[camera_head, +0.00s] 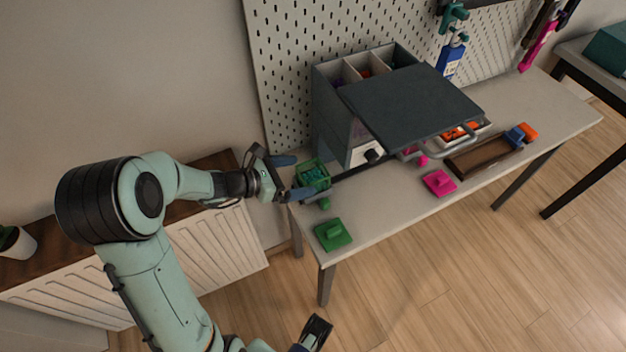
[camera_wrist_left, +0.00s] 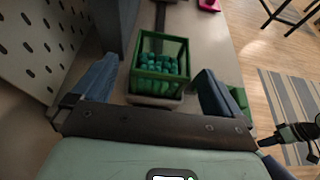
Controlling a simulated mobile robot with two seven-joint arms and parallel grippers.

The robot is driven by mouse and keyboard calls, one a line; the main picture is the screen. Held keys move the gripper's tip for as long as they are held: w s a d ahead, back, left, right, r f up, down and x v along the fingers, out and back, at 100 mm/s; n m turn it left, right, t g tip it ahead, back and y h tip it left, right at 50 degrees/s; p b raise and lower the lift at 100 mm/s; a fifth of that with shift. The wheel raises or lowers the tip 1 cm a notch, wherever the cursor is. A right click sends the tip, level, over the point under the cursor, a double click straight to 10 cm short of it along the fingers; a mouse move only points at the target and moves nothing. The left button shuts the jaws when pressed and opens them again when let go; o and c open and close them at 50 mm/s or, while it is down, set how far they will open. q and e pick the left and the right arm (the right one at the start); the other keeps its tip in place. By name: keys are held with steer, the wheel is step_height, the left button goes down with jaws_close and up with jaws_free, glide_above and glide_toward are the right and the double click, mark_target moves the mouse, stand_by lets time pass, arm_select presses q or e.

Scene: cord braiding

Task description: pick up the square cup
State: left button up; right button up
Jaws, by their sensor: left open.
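The square cup (camera_head: 314,176) is a green, open-topped box filled with small teal pieces. It stands near the left end of the grey table. It also shows in the left wrist view (camera_wrist_left: 160,62), upright on a small light base. My left gripper (camera_head: 290,176) is open at the cup's left side in the head view. In the left wrist view its two blue fingers stand apart, one toward each side of the cup, with nothing held. My right gripper (camera_head: 314,332) shows at the bottom of the head view; its jaws are unclear.
A grey cabinet (camera_head: 330,110) with a dark raised panel (camera_head: 410,105) stands behind and right of the cup. A dark bar runs from the cup toward it. A green block (camera_head: 332,234) and a pink block (camera_head: 439,183) lie on the table (camera_head: 400,215). A pegboard (camera_head: 285,60) rises behind.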

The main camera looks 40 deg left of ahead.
mark_target(323, 173)
arm_select(q)
steer(key=b+x, duration=0.1)
steer(key=x, duration=0.4)
steer(key=shift+d+f, duration=0.1)
steer(key=shift+f, duration=0.1)
steer(key=c, duration=1)
steer(key=shift+r, duration=0.15)
